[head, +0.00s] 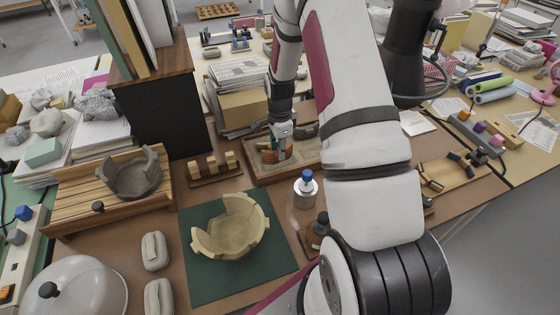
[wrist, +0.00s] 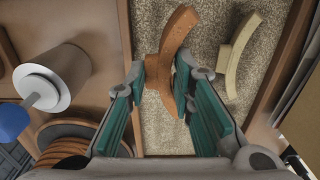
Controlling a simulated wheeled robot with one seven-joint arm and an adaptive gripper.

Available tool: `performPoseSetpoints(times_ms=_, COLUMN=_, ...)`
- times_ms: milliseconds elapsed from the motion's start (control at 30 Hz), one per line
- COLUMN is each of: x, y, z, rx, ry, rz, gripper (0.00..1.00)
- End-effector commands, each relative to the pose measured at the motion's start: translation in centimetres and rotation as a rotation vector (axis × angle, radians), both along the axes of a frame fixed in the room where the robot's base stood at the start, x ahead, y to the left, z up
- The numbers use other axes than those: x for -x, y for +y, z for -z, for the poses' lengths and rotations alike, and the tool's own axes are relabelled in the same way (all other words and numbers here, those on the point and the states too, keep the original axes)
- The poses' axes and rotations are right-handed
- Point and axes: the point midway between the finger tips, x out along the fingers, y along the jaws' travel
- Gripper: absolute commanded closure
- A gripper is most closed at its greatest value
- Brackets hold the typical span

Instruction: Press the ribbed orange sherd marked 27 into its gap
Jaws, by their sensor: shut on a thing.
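My gripper (wrist: 160,75) is shut on a curved orange sherd (wrist: 178,48) above the sand in a wooden tray; the sherd sticks out beyond the fingertips. In the head view my gripper (head: 281,150) is over this tray, with a bit of orange (head: 268,156) beside it. No number can be read, and I cannot tell ribs on the sherd. A cream bowl (head: 228,240) with a broken, notched rim stands on a green mat, apart from my gripper. A grey bowl (head: 133,178) with a broken rim sits on a slatted wooden rack. I cannot tell which gap fits the sherd.
A pale curved sherd (wrist: 238,55) lies in the sand tray (head: 257,178). Small wooden blocks (head: 214,168) stand behind the mat.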

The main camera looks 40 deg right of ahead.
Motion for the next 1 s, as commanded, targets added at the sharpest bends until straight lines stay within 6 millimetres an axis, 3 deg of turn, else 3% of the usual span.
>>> performPoseSetpoints(times_ms=600, x=0.0, y=0.0, z=-3.4, rx=0.000, ry=-0.001, rz=0.000, gripper=0.98)
performPoseSetpoints(times_ms=1000, x=0.0, y=0.0, z=-3.8, rx=0.000, ry=-0.001, rz=0.000, gripper=0.98)
